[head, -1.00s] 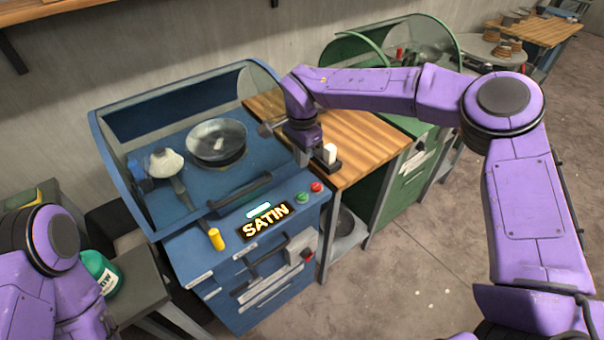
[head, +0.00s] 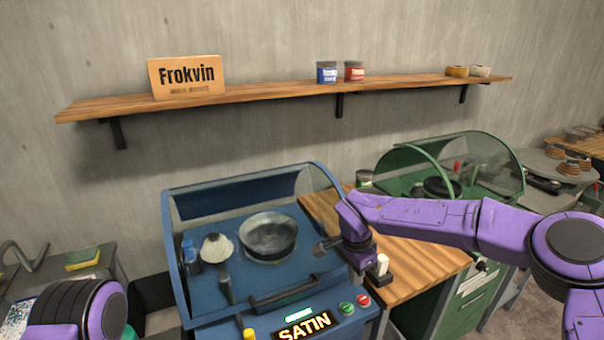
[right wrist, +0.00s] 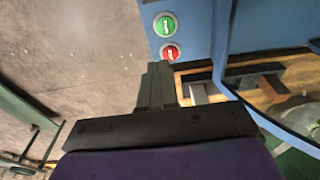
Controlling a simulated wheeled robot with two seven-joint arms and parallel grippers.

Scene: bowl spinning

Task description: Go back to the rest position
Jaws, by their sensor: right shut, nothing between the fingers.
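My right gripper (head: 359,268) hangs over the right edge of the blue machine (head: 190,298), beside the wooden worktop (head: 425,262). In the right wrist view its fingers (right wrist: 156,86) are closed together with nothing between them. The tips show close to the red button (right wrist: 170,53) and green button (right wrist: 165,25); whether they touch anything I cannot tell. The bowl (head: 268,236) sits inside the blue machine under its clear hood. My left arm shows only as a purple joint at the lower left; its gripper is out of view.
A lit SATIN sign (head: 304,326) is on the machine's front. A green machine (head: 450,165) is behind at right. A wall shelf (head: 270,95) holds a Frokvin sign (head: 186,77) and jars.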

